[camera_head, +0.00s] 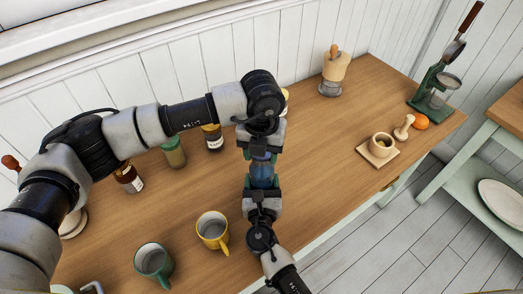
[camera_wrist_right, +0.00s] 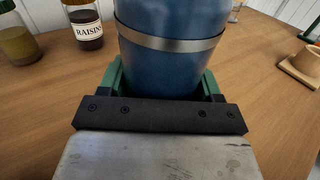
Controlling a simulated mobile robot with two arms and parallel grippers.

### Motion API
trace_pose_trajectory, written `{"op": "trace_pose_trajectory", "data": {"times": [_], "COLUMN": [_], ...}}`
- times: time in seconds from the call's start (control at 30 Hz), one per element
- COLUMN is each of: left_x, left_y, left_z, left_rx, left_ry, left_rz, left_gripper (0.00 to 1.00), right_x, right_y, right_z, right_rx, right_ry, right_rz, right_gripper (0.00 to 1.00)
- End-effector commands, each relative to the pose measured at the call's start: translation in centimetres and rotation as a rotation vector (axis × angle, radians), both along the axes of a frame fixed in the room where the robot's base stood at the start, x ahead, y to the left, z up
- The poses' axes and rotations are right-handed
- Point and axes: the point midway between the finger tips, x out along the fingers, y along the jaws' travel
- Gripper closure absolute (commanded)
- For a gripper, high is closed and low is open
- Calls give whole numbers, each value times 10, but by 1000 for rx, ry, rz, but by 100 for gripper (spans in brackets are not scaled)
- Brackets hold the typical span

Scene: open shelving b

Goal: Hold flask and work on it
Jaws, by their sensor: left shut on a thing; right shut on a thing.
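A blue flask (camera_head: 262,174) is between my two grippers above the wooden counter in the head view. My left gripper (camera_head: 262,155) comes from the back and is shut on one end of the flask. My right gripper (camera_head: 262,190) comes from the front and is shut on the other end. In the right wrist view the blue flask (camera_wrist_right: 172,68) fills the top middle, with a metal band around it, between the green fingers of my right gripper (camera_wrist_right: 165,88). Much of the flask is hidden by the grippers.
A yellow mug (camera_head: 212,230) and a green mug (camera_head: 153,262) stand front left. Jars (camera_head: 174,152) stand behind my left arm, one labelled raisins (camera_wrist_right: 87,28). A mortar (camera_head: 381,145) on a board, a grinder (camera_head: 333,75) and an orange (camera_head: 421,122) are right. The counter between is clear.

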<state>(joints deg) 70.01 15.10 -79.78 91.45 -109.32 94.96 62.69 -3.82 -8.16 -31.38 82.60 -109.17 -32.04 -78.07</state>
Motion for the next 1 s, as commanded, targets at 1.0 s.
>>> {"op": "trace_pose_trajectory", "data": {"times": [1.0], "left_x": [0], "left_y": [0], "left_z": [22], "left_rx": [0], "left_ry": [1], "left_rz": [-1], "left_gripper": [79], "right_x": [0], "right_y": [0], "right_z": [-1], "right_rx": [-2], "right_ry": [2], "right_rz": [0], "right_gripper": [100]}}
